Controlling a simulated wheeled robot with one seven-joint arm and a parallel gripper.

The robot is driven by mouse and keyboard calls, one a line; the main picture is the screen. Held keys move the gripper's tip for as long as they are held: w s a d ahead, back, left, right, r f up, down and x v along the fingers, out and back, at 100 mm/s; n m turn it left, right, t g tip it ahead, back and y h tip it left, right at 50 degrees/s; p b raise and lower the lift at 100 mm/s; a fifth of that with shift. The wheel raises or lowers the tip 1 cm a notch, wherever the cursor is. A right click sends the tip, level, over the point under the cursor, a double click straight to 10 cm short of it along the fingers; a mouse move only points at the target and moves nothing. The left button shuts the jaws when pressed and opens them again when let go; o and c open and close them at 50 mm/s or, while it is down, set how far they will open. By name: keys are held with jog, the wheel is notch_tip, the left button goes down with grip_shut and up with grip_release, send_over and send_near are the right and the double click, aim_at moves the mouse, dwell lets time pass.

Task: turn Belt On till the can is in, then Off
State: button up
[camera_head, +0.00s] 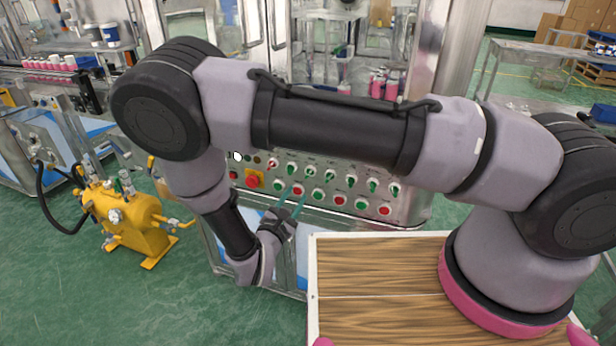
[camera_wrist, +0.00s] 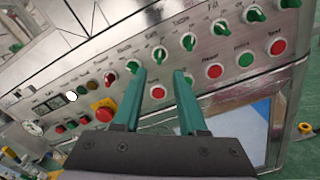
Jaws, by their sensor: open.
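My gripper (camera_head: 290,196) is in front of the control panel (camera_head: 420,205), its two green fingers apart with nothing held. In the wrist view the fingertips (camera_wrist: 160,74) point at the panel. A green-and-white knob (camera_wrist: 160,54) appears just beyond the gap, and a red button (camera_wrist: 158,92) shows between the fingers. Another green knob (camera_wrist: 132,67) is beside the left fingertip, and a red knob (camera_wrist: 111,79) is farther left. The labels are too small to tell which knob is Belt. Pink cans (camera_head: 384,84) stand inside the machine, partly hidden by my arm.
A red emergency button on yellow (camera_head: 253,181) sits left of the gripper. A yellow floor unit (camera_head: 132,218) stands at left; a conveyor with pink items (camera_head: 50,65) lies behind it. A wood-topped surface (camera_head: 375,285) is in front, with green floor left of it.

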aim_at(309, 174)
jog(key=x, duration=1)
jog(key=shift+w+d, duration=0.1)
jog(key=shift+w, duration=0.2)
grip_shut()
